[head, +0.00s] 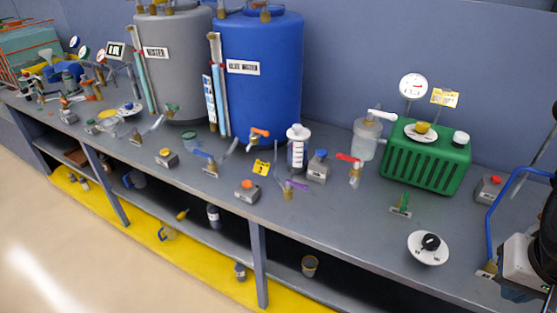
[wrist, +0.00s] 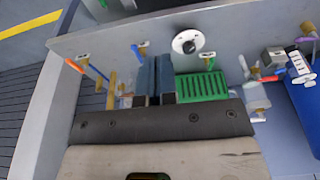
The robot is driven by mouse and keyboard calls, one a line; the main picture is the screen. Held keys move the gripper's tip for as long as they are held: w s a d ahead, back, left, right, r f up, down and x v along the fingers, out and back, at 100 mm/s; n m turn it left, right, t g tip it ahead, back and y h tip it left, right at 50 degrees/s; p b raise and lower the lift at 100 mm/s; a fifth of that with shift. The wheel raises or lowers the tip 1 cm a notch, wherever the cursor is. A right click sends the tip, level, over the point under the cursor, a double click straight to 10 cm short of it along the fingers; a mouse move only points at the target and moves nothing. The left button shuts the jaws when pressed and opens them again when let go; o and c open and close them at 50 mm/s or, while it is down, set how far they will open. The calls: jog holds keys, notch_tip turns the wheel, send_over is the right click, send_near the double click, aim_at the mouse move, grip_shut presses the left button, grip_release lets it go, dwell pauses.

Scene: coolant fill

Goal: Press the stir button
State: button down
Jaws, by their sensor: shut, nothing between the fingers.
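My gripper (wrist: 155,62) shows in the wrist view. Its two dark fingers are side by side, shut and empty, just left of the green ribbed box (wrist: 203,88). Several grey button boxes stand on the bench in the head view: one with a red top (head: 488,189) right of the green box, one with a blue top (head: 318,166), one with an orange top (head: 247,191) and one with a yellow top (head: 166,158). I cannot read which one is the stir button. The fingertips do not show clearly in the head view.
The green box (head: 427,157) carries a gauge and a yellow tag. A black knob on a white disc (head: 429,247) sits near the front edge. Blue (head: 258,75) and grey (head: 176,62) tanks stand at the back. A blue pipe (head: 492,225) rises at the right.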

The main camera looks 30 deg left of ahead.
jog(key=w+a+r, duration=0.3)
jog(key=w+a, duration=0.8)
jog(key=w, duration=0.3)
jog(key=g, duration=0.3)
send_over(247, 183)
notch_tip(247, 183, down, 13)
jog(key=shift+r, duration=0.25)
jog(key=shift+f, duration=0.15)
notch_tip(247, 183, down, 14)
jog(key=shift+r, duration=0.1)
